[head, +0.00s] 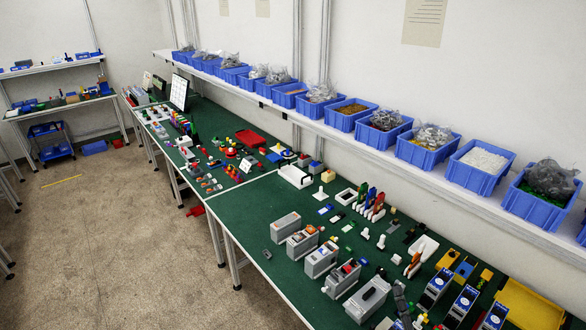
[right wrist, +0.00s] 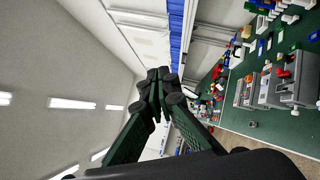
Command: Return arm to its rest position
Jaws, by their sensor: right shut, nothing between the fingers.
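My right gripper (right wrist: 158,82) fills the middle of the right wrist view. Its dark green fingers come together at their dark tips, with nothing held between them. A small dark shape at the bottom of the head view (head: 402,303) looks like part of the same gripper, near the front of the green workbench (head: 240,215). In the wrist view the gripper is tilted, and the bench (right wrist: 285,125) lies off to the right, apart from the fingertips. My left gripper shows in neither view.
Several grey module boxes (head: 322,258) stand along the bench's front edge, with small loose parts behind them. Blue bins (head: 479,166) line a white shelf above the bench. Open floor (head: 110,220) lies to the left. A second bench stands at far left.

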